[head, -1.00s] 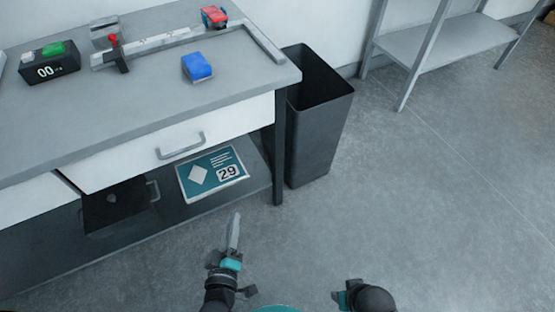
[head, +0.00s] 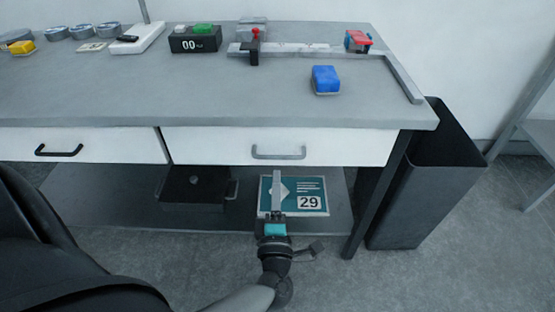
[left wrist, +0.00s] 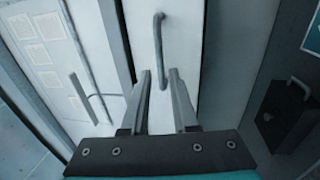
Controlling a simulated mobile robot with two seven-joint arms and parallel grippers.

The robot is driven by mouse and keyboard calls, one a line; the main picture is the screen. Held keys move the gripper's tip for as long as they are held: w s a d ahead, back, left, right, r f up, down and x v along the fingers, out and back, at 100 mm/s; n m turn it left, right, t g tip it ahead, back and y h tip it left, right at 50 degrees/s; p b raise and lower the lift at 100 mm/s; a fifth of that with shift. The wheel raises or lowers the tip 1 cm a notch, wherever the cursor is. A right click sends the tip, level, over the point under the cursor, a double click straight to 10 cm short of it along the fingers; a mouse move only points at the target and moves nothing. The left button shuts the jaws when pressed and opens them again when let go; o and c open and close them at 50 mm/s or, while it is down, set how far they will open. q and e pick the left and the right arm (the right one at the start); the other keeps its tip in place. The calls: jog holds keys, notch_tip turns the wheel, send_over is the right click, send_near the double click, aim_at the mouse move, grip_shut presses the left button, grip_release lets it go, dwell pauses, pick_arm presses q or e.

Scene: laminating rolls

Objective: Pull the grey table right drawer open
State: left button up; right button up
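The grey table (head: 230,95) has two white drawers side by side under its top. The right drawer (head: 350,145) has a grey bar handle (head: 278,153), and its front looks flush with the left drawer, so it looks shut. My left gripper (head: 277,178) is in front of and below this handle, pointing at the drawer. In the left wrist view, its two fingers (left wrist: 160,75) are apart with nothing between them. The handle (left wrist: 159,45) shows just beyond the fingertips, roughly in line with the gap, not gripped. My right gripper is not in view.
The left drawer (head: 90,145) has a black handle (head: 58,151). A black box (head: 194,190) and a teal card marked 29 (head: 310,201) are on the lower shelf. A dark bin (head: 410,195) stands right of the table. A blue block (head: 325,79) lies on top.

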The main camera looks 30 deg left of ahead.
aim_at(277, 156)
pick_arm(q)
jog(key=shift+b+x, duration=0.7)
jog(key=shift+x, duration=3.1)
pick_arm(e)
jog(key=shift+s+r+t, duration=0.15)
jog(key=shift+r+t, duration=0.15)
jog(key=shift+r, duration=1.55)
pick_arm(q)
jog(key=shift+c, duration=0.3)
grip_shut()
jog(key=shift+d, duration=0.1)
